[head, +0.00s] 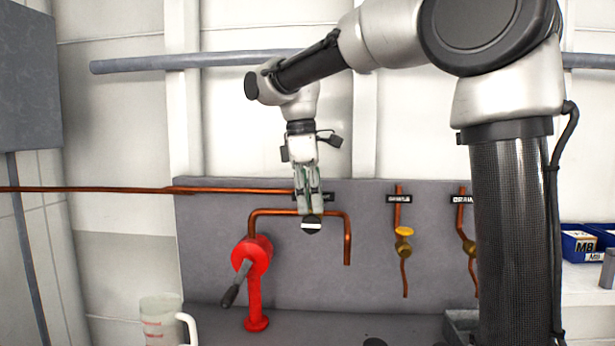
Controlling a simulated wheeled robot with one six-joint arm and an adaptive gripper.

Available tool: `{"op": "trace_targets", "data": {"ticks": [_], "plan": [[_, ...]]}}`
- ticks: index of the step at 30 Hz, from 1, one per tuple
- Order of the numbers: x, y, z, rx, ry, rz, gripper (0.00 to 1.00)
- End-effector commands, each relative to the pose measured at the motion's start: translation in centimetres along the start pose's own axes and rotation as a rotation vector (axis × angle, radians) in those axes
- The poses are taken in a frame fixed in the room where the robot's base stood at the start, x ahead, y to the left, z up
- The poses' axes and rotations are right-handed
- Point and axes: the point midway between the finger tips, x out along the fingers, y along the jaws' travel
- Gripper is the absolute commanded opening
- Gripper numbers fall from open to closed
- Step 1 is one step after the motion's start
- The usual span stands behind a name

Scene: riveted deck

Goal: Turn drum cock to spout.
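The red drum cock (253,262) stands upright in front of the grey back panel, with a round red body on a red post and foot. Its dark lever handle (235,284) slants down and to the left from the body. A copper spout pipe (300,212) runs from the cock to the right and bends down to an open end. My gripper (311,222) points down, above and to the right of the cock, in front of the spout pipe in the picture. It appears apart from the lever. Its fingers overlap in this view, so their opening is unclear.
A clear measuring jug (160,322) with red marks stands at lower left. Blue bins (580,243) sit on a shelf at far right.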

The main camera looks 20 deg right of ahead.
Motion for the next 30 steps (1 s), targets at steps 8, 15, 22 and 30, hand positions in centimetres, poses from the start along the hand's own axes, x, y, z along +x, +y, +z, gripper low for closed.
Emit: {"op": "trace_targets", "data": {"ticks": [8,15,22,30], "plan": [[-5.9,0.1,-0.1,0.0,0.002,0.002,0.32],[-7.9,0.0,0.0,0.0,0.0,0.0,0.32],[-7.9,0.0,0.0,0.0,-0.001,0.0,0.32],[-6.0,-1.4,4.9,0.187,0.064,0.031,0.32]]}}
